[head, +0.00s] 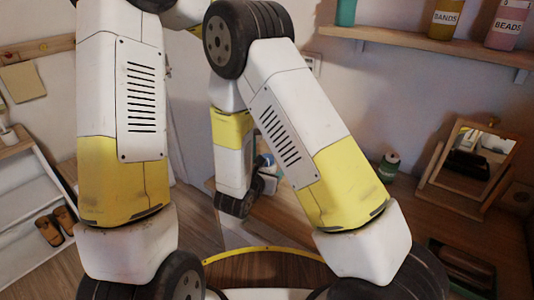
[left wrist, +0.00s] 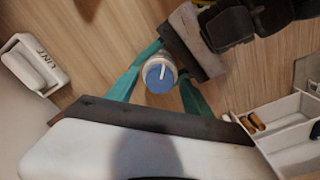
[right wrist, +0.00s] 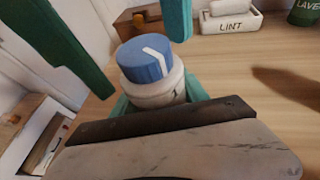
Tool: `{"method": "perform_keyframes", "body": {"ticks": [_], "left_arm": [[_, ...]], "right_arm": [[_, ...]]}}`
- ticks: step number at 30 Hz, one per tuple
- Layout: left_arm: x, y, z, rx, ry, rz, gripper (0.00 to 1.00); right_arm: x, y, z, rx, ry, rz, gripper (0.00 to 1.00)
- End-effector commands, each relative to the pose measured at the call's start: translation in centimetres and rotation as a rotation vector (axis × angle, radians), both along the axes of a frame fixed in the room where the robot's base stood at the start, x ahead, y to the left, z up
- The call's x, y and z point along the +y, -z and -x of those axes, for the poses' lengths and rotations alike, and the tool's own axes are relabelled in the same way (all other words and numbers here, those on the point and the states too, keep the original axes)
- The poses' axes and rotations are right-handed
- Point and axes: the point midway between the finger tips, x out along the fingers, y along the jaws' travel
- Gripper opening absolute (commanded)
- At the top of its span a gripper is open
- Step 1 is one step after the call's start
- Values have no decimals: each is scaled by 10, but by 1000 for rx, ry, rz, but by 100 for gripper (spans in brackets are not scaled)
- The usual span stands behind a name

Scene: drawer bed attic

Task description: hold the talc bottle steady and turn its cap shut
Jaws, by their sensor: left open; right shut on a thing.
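The talc bottle (right wrist: 155,92) is white and upright, with a blue cap (right wrist: 145,58) on top that bears a white line. In the left wrist view I look down on the cap (left wrist: 160,73). My right gripper (right wrist: 160,95) is shut on the bottle's body, its teal fingers on either side below the cap. My left gripper (left wrist: 165,68) is open, with one finger on each side of the cap and a gap around it. In the head view the bottle and grippers are mostly hidden behind my arms. I cannot tell how tight the cap is.
A white LINT box (right wrist: 230,20) and a green jar (right wrist: 305,12) stand on the wooden top near the bottle. A white compartment tray (left wrist: 285,125) lies to the right in the left wrist view. A framed mirror (head: 473,155) stands at the right under a shelf (head: 430,42).

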Motion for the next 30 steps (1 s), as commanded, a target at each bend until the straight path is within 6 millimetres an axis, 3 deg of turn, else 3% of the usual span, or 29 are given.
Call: {"method": "perform_keyframes", "body": {"ticks": [5, 12, 15, 23, 30], "left_arm": [[0, 0, 0, 0, 0, 0, 59], [0, 0, 0, 0, 0, 0, 14], [0, 0, 0, 0, 0, 0, 0], [0, 0, 0, 0, 29, 0, 0], [0, 0, 0, 0, 153, 1, 0]], "right_arm": [[0, 0, 0, -1, 0, 0, 5], [0, 0, 0, -1, 0, 0, 5], [0, 0, 0, -1, 0, 0, 5], [0, 0, 0, 0, 0, 0, 5], [0, 0, 0, 0, 0, 0, 5]]}}
